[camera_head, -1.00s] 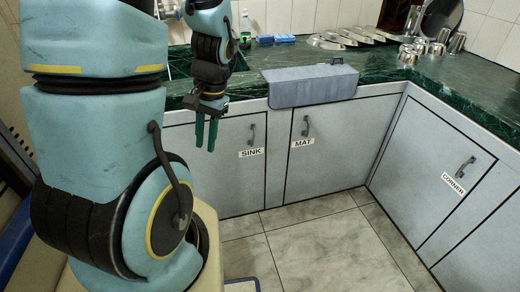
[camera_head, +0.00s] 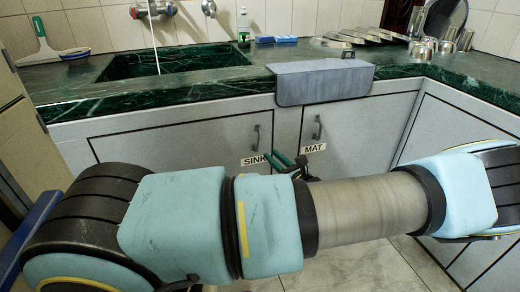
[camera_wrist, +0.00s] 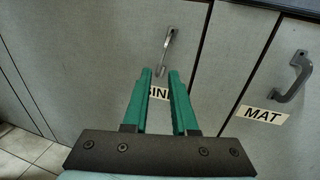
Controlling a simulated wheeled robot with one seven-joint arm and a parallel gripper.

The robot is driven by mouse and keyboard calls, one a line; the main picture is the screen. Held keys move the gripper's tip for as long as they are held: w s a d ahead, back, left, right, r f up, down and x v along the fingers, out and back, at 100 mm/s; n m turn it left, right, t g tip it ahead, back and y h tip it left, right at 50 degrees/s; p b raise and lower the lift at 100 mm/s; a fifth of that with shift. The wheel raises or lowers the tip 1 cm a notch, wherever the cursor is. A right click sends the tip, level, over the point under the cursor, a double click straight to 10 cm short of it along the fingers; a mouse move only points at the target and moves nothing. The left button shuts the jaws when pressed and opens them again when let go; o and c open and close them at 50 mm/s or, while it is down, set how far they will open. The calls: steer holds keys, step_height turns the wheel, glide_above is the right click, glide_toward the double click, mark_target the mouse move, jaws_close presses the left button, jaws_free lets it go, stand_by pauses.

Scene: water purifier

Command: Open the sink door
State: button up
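The sink door (camera_head: 190,135) is a grey cabinet panel under the counter, and it looks closed. Its grey upright handle (camera_head: 256,138) sits near the door's right edge, above the SINK label (camera_head: 252,161). My gripper (camera_head: 278,158) has green fingers and is just right of and below that handle in the head view. In the wrist view my gripper (camera_wrist: 159,73) is open, with a narrow empty gap between its fingers. The handle (camera_wrist: 166,48) appears straight beyond the fingertips, its lower end seen between them; contact cannot be told. The fingers partly cover the SINK label (camera_wrist: 160,92).
The MAT door's handle (camera_head: 317,127) and label (camera_head: 313,148) are close on the right. A grey mat (camera_head: 320,85) hangs over the counter edge (camera_head: 180,103). The sink basin (camera_head: 175,62) is above the door. My arm crosses the floor space in front.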

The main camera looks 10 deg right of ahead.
mark_target(260, 148)
steer(key=shift+m, duration=0.3)
steer(key=x, duration=0.7)
steer(key=d+x, duration=0.1)
steer(key=x, duration=0.2)
steer(key=shift+w+a, duration=0.1)
steer(key=shift+w, duration=0.25)
steer(key=shift+c, duration=0.3)
jaws_close()
stand_by(0.4)
